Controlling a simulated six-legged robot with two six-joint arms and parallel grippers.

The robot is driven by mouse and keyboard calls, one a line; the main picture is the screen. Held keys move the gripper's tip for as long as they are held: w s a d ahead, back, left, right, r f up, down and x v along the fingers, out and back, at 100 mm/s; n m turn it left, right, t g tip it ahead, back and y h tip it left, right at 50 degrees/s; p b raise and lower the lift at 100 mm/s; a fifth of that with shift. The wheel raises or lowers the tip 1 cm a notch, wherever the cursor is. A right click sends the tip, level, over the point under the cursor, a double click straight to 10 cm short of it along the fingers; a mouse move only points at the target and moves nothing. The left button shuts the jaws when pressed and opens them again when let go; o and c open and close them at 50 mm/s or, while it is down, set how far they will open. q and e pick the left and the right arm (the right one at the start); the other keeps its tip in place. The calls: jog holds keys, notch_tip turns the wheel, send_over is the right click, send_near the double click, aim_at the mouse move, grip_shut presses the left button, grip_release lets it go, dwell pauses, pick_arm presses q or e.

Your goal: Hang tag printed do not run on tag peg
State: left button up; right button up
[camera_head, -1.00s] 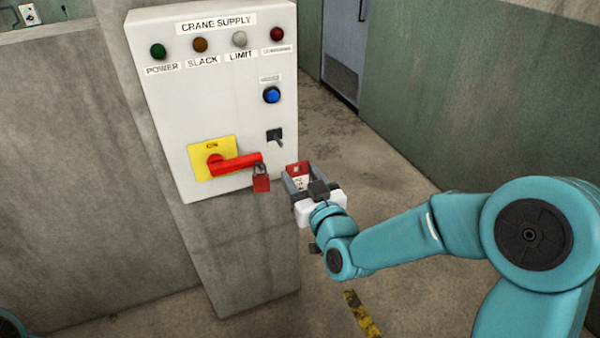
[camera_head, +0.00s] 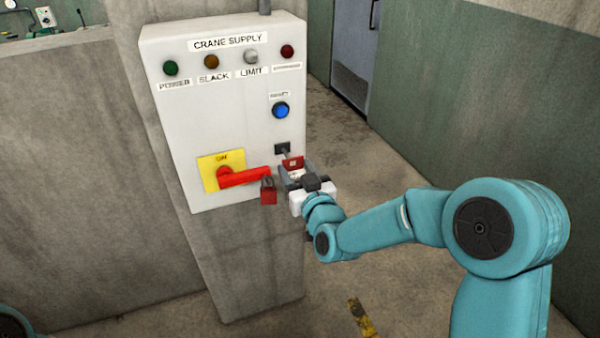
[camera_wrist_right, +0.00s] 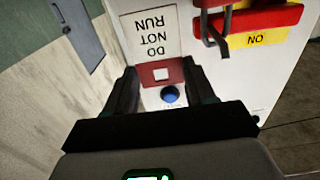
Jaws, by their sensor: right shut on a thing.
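My right gripper (camera_head: 294,178) is shut on the tag (camera_head: 292,163), a white card with a red end. In the right wrist view the tag (camera_wrist_right: 150,36) reads "DO NOT RUN" upside down, and its red end, with a pale square, lies between the fingers of the gripper (camera_wrist_right: 163,88). The tag peg (camera_head: 282,149) appears as a small dark plate with a short stub on the grey panel, below the blue button. The tag is just below it and overlaps its lower part in the head view. I cannot tell whether they touch. My left gripper is out of view.
The crane supply panel (camera_head: 165,120) is on a concrete pillar. Its red switch handle (camera_head: 243,176) and hanging red padlock (camera_head: 268,190) are close left of my right gripper. The blue button (camera_head: 281,111) is above the peg. Open floor (camera_head: 400,170) lies to the right.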

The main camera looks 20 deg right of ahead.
aim_at(293, 168)
jog(key=shift+w+a+f+p, duration=0.1)
jog(key=shift+w+p, duration=0.05)
jog(key=shift+w, duration=0.3)
jog(key=shift+w+a+f+p, duration=0.1)
jog(key=shift+w+p, duration=0.05)
jog(key=shift+w, duration=0.55)
jog(key=shift+w+d+f, duration=0.1)
jog(key=shift+w+f, duration=0.05)
jog(key=shift+w, duration=0.45)
jog(key=shift+w+f+b, duration=0.2)
jog(key=shift+w+b, duration=0.1)
jog(key=shift+w, duration=0.3)
jog(key=shift+s+r+b, duration=0.1)
jog(key=shift+r+b, duration=0.1)
jog(key=shift+b, duration=0.1)
